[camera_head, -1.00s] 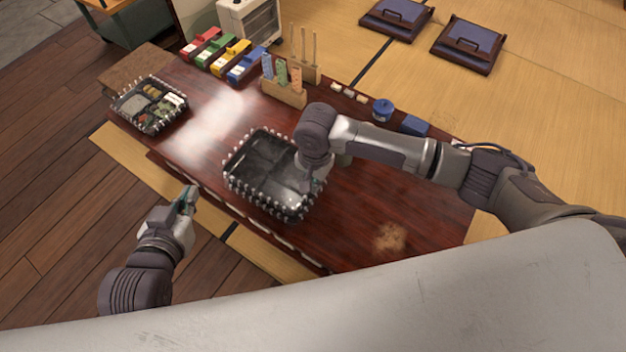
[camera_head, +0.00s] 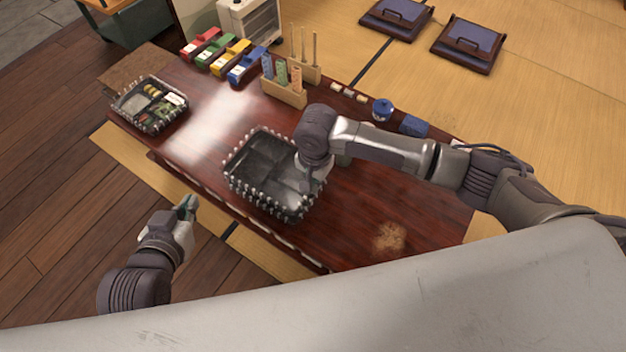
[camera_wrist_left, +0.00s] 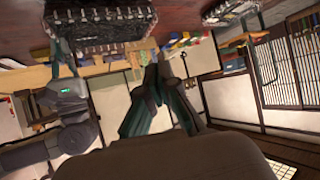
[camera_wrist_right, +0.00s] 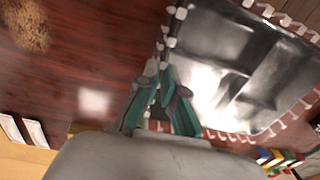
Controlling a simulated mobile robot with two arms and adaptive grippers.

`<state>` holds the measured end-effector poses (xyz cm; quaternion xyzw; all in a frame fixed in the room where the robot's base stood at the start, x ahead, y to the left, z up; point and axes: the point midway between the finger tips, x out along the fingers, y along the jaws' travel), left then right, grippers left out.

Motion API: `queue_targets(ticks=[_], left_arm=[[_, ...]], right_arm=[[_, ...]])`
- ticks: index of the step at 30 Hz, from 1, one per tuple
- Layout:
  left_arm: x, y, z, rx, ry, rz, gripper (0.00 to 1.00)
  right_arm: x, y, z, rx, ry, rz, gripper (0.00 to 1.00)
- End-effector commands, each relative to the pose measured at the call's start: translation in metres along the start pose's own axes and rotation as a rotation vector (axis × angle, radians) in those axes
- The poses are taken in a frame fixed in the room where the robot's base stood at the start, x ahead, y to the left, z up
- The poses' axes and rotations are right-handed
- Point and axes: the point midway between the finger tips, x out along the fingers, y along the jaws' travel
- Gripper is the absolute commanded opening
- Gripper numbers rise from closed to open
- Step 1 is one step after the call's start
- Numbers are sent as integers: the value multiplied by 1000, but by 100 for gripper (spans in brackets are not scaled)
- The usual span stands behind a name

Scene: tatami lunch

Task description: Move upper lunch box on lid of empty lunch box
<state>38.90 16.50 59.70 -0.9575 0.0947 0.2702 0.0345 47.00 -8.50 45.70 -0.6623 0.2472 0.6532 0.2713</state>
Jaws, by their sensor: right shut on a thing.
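A dark lunch box (camera_head: 262,154) with several empty-looking compartments and a pale-studded rim sits in the middle of the low table. It fills the upper right of the right wrist view (camera_wrist_right: 235,65), with a bright glare on it. I cannot tell whether a clear lid covers it. My right gripper (camera_head: 312,188) is shut on its right edge. A second lunch box (camera_head: 128,118), filled with food, stands at the table's left end. My left gripper (camera_head: 187,203) is shut and empty, beyond the table's near left edge; its fingertips meet in the left wrist view (camera_wrist_left: 157,68).
The dark red table (camera_head: 365,205) is bare to the right of the middle box, except for a brown patch (camera_head: 390,237). Coloured boxes (camera_head: 225,55), a wooden holder (camera_head: 284,92) and a blue jar (camera_head: 382,109) line its far side.

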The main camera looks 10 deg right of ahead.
Motion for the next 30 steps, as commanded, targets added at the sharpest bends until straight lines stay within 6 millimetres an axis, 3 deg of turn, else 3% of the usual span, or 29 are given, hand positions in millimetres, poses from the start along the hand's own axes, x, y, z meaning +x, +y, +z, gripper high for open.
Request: queue_targets(ticks=[30], left_arm=[[-6, -2, 19, -1, -107, -6, 0]], right_arm=[[1, 0, 0, 0, 0, -1, 0]])
